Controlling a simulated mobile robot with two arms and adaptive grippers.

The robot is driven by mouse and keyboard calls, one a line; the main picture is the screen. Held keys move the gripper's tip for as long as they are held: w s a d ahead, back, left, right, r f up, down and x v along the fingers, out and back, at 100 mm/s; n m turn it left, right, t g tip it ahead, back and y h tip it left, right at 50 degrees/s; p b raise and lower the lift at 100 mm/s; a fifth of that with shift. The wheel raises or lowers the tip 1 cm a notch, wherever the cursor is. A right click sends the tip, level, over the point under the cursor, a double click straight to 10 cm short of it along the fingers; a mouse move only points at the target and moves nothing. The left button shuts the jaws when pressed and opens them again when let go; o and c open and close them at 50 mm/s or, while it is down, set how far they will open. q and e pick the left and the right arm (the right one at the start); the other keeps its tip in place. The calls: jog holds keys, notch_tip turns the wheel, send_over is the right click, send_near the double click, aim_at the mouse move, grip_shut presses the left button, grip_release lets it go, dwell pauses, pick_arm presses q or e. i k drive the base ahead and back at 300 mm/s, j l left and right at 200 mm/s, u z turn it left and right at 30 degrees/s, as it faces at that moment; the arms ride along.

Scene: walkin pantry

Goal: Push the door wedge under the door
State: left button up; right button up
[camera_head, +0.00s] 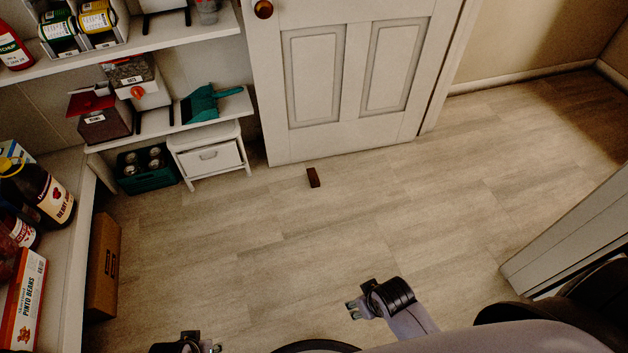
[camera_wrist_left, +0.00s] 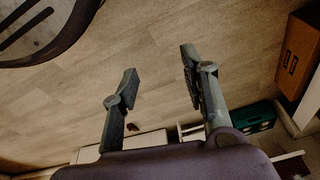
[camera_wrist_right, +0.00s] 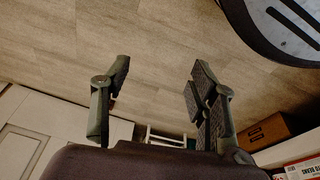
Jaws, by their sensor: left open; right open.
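The door wedge (camera_head: 313,177) is a small dark brown block lying on the floor in the head view. It lies a little in front of the bottom edge of the white panelled door (camera_head: 342,140), with a strip of floor between them. My right gripper (camera_head: 358,298) is open and empty, well short of the wedge, toward the bottom of the picture. My left gripper (camera_head: 207,345) is partly cut off at the bottom edge. In the left wrist view its fingers (camera_wrist_left: 158,72) stand apart with nothing between them. The right wrist view shows the right fingers (camera_wrist_right: 160,72) apart too.
Shelves (camera_head: 165,40) with goods line the left. A white drawer stool (camera_head: 212,160) and green crate (camera_head: 146,183) stand left of the door. A cardboard box (camera_head: 103,265) stands on the floor at left. The middle floor (camera_head: 270,240) is clear.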

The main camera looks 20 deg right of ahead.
aim_at(315, 183)
jog(key=i+z, duration=0.2)
jog(key=i, duration=0.4)
jog(key=i+j+z, duration=0.2)
jog(key=i, duration=0.35)
